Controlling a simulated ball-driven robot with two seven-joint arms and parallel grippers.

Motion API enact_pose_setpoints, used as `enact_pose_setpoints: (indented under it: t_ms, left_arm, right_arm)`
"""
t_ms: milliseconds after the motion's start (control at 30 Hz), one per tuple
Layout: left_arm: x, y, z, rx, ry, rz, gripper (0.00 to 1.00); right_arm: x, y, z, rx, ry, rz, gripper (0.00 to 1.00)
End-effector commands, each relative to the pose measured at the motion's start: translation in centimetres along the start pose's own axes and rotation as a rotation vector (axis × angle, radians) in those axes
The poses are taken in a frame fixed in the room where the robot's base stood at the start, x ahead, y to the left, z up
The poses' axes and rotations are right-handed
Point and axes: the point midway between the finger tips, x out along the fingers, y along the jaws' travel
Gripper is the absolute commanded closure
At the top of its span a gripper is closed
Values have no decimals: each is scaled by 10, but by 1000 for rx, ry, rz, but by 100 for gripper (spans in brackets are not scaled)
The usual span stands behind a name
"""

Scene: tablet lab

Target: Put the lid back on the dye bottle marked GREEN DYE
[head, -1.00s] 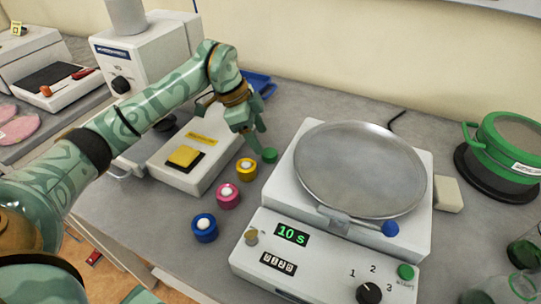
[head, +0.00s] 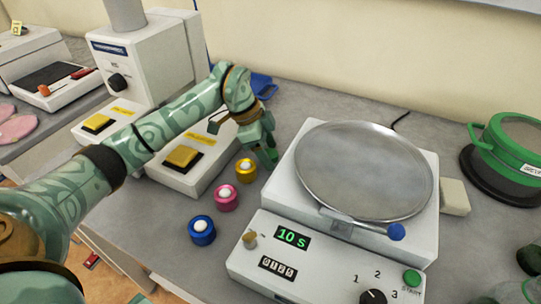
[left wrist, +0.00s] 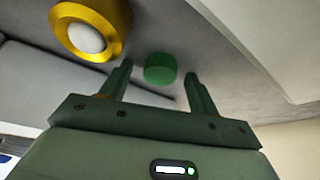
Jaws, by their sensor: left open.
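A small green cap-like cylinder (left wrist: 160,69) lies on the bench, between and beyond my open left fingers in the left wrist view. In the head view my left gripper (head: 266,153) points down just right of the yellow ring-shaped piece and mostly hides the green cap. No grip on the cap shows.
Yellow (head: 246,170), pink (head: 226,197) and blue (head: 202,230) ring-shaped pieces with white balls stand left of the scale-like machine (head: 300,255) with its round metal pan (head: 363,172). A green lidded pot (head: 508,150) stands at the right. A blue tray (head: 262,86) lies behind my gripper.

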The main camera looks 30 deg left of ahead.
Motion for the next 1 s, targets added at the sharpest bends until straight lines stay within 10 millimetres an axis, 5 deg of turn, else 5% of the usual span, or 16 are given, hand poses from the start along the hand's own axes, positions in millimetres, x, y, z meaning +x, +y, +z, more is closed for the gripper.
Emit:
enact_pose_setpoints:
  t_ms: [167, 333, 733, 1000]
  left_arm:
    - [-1, 0, 0, 0, 0, 0, 42]
    - [-1, 0, 0, 1, 0, 0, 86]
    - [-6, 0, -2, 1, 0, -1, 90]
    - [-53, 0, -22, 3, 2, -5, 90]
  right_arm:
    - [0, 0, 0, 0, 0, 0, 21]
    - [0, 0, 0, 0, 0, 0, 21]
    - [-2, 0, -1, 0, 1, 1, 21]
    - [-18, 2, -6, 0, 14, 5, 21]
